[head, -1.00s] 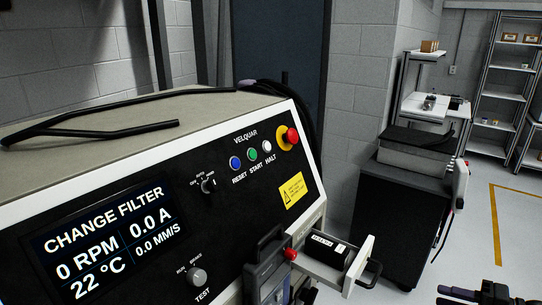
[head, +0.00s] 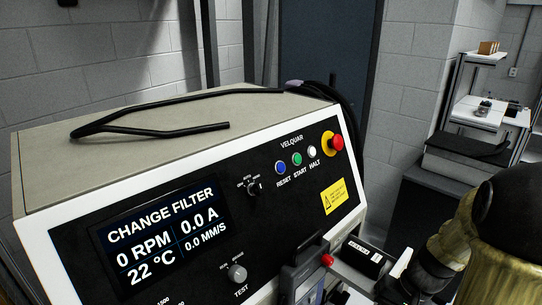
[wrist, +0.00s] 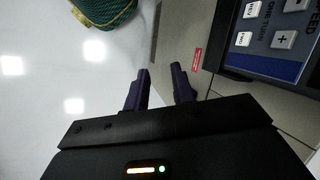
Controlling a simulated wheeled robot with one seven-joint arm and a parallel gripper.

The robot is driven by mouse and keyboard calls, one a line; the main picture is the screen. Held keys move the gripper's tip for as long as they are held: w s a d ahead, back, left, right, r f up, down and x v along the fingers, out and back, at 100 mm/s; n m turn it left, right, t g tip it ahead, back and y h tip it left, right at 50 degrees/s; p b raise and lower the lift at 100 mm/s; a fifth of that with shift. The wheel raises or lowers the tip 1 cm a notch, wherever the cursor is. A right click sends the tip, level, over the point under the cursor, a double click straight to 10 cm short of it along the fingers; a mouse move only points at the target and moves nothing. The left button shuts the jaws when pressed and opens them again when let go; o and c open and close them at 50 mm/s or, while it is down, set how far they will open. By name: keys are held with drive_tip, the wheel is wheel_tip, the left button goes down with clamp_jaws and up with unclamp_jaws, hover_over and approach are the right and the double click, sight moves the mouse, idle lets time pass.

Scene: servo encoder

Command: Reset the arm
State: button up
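My gripper (wrist: 160,72) shows in the wrist view with its two dark fingers apart and nothing between them. Beyond the fingertips are a pale floor or surface and the edge of a beige housing. My arm (head: 490,235) fills the lower right of the head view, with a black joint and a yellowish link. Its gripper end cannot be made out there.
The VELQUAR machine (head: 232,215) fills the head view's middle; its screen (head: 165,235) reads CHANGE FILTER, 0 RPM. A black cable (head: 150,112) lies on top. The wrist view shows a keypad (wrist: 268,35), a red label (wrist: 197,59) and a green object (wrist: 103,10).

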drive_tip(key=a+r+n+t+h+p, duration=0.2)
drive_tip(key=a+r+n+t+h, duration=0.1)
drive_tip(key=a, duration=0.7)
drive_tip(key=shift+s+a+r+n+h, duration=0.15)
drive_tip(key=shift+a+r+n+h, duration=0.15)
drive_tip(key=shift+r+n+h, duration=0.55)
